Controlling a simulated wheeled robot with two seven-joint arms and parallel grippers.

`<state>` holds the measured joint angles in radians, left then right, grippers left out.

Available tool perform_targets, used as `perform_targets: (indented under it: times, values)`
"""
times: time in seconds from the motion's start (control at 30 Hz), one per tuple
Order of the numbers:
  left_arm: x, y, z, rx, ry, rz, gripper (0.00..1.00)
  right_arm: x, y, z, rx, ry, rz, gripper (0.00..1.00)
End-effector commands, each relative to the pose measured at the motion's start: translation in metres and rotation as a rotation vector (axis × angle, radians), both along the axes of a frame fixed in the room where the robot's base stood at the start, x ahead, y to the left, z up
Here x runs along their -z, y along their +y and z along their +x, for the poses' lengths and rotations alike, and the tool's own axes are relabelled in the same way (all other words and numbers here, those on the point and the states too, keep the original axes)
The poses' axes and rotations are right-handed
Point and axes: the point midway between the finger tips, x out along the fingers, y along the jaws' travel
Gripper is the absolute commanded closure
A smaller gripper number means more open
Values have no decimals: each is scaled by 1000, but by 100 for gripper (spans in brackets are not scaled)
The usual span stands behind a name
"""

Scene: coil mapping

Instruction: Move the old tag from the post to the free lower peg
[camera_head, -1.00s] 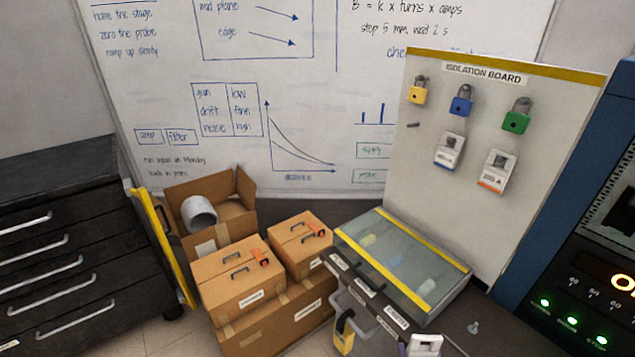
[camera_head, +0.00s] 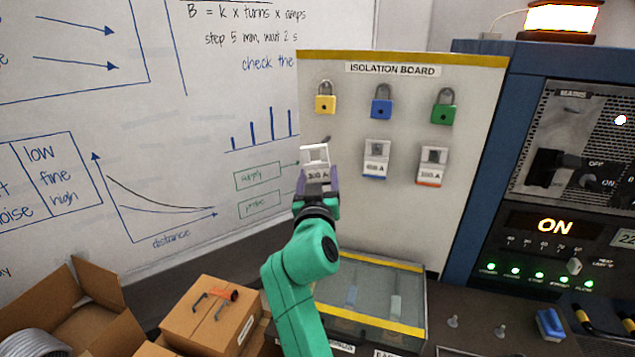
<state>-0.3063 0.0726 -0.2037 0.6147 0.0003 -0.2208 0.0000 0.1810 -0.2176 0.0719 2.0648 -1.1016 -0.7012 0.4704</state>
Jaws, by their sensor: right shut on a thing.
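My right gripper (camera_head: 317,190), on a green arm, is shut on a white tag (camera_head: 315,154) marked 300 A. It holds the tag upright in front of the left edge of the isolation board (camera_head: 480,90). The free lower peg (camera_head: 327,139) shows just above the tag's top right corner; I cannot tell whether they touch. Two other tags hang on the lower row, one with a blue stripe (camera_head: 376,165) and one with an orange stripe (camera_head: 432,170). Two small metal posts (camera_head: 452,321) (camera_head: 500,331) stand bare on the bench. My left gripper is not in view.
Yellow (camera_head: 325,104), blue (camera_head: 381,108) and green (camera_head: 443,112) padlocks hang above the tags. A glass-lidded case (camera_head: 365,290) lies below the board. A blue-framed power cabinet (camera_head: 470,180) stands at right. Cardboard boxes (camera_head: 215,320) are at lower left.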

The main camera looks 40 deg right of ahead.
Motion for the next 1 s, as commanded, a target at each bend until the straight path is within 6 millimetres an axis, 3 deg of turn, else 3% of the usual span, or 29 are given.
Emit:
perform_targets:
  times: [1.0]
  values:
    - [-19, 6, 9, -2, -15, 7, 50, 1, -68, 48, 0, -1, 0, 67]
